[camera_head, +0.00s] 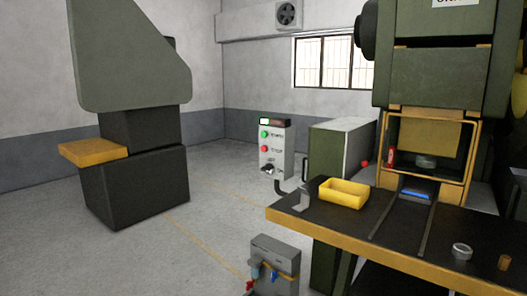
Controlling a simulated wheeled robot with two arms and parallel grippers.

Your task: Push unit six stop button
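A grey control box (279,160) stands beyond the work table, in the middle of the view. It has a dark display at its top, a green button (264,134) with a small label, and below it a red button (265,149) whose label seems to read STOP. A dark knob (267,170) sits lower on the box. I cannot read a unit number on it. A second red knob or button (365,163) shows at the right, beside the green and white cabinet. Neither of my grippers is in view.
A large green press (440,75) stands at the right, behind a dark table with a yellow edge (375,254). The table bears a yellow tray (343,193) and a metal ring (462,251). A grey unit (275,258) stands low in front. Another machine (135,185) stands left; floor between is clear.

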